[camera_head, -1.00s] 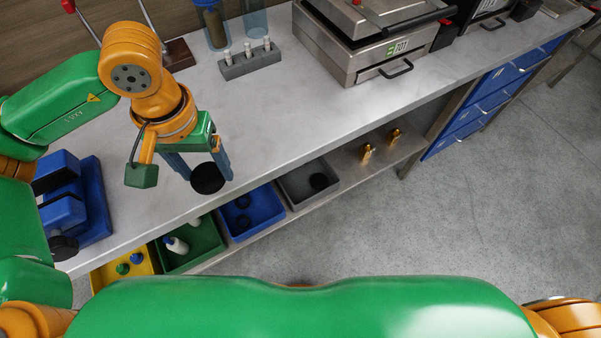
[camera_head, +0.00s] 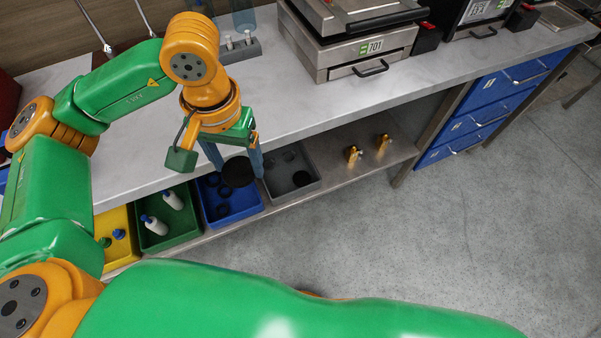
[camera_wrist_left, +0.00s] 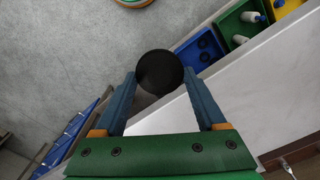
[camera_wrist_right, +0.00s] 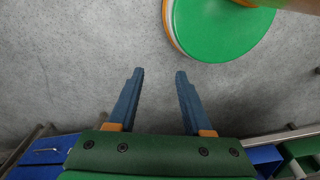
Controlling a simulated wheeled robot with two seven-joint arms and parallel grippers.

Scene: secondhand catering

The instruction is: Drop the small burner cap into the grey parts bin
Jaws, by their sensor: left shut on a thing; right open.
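My left gripper (camera_head: 236,163) is shut on a round black burner cap (camera_head: 238,172), held in front of the counter edge. In the head view the cap overlaps the right part of the blue bin, close to the grey bin's left side. The cap also shows between the fingertips in the left wrist view (camera_wrist_left: 160,72). The grey parts bin (camera_head: 313,185) stands on the lower shelf, right of the blue bin, with a black disc (camera_head: 301,178) and smaller dark pieces inside. My right gripper (camera_wrist_right: 160,72) is open and empty above the floor.
The blue bin (camera_head: 245,210) holds several black caps. The green bin (camera_head: 185,233) holds white bottles; the yellow bin (camera_head: 124,253) holds small knobs. Brass pieces (camera_head: 353,154) stand right of the grey bin. The counter (camera_head: 290,112) overhangs the shelf.

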